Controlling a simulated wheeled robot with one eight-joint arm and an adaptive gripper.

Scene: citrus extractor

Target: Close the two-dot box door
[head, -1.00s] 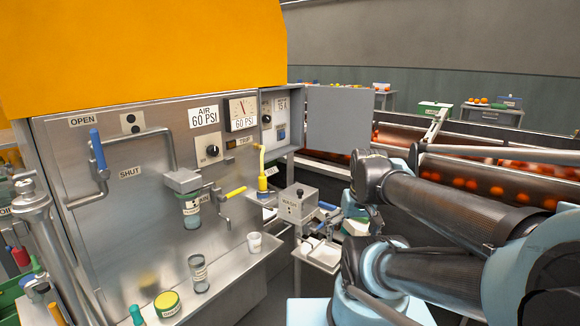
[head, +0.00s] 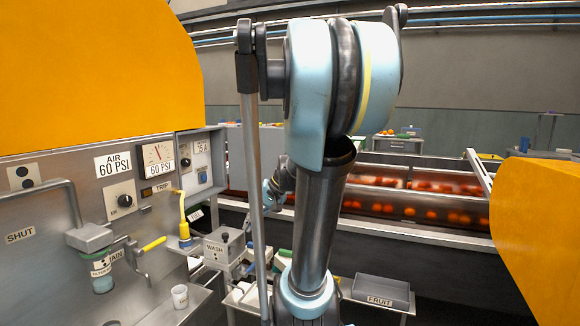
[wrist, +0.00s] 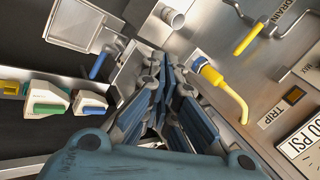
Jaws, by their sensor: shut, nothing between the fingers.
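A grey box (head: 202,163) with a dial and a 15 A label is at the right end of the steel panel. Its flat grey door (head: 236,150) stands swung open to the right, partly hidden behind my arm. My gripper (wrist: 166,68) is shut and empty in the wrist view, beside the yellow lever (wrist: 212,75). The wrist view does not clearly show the box or door. In the head view my arm hides much of the gripper's area.
The WASH box (head: 224,246) stands below the grey box, close to my arm. A yellow-handled valve (head: 150,246) and a white cup (head: 180,296) are to the left. A FRUIT bin (head: 381,291) is at lower right. The orange conveyor (head: 400,200) runs behind.

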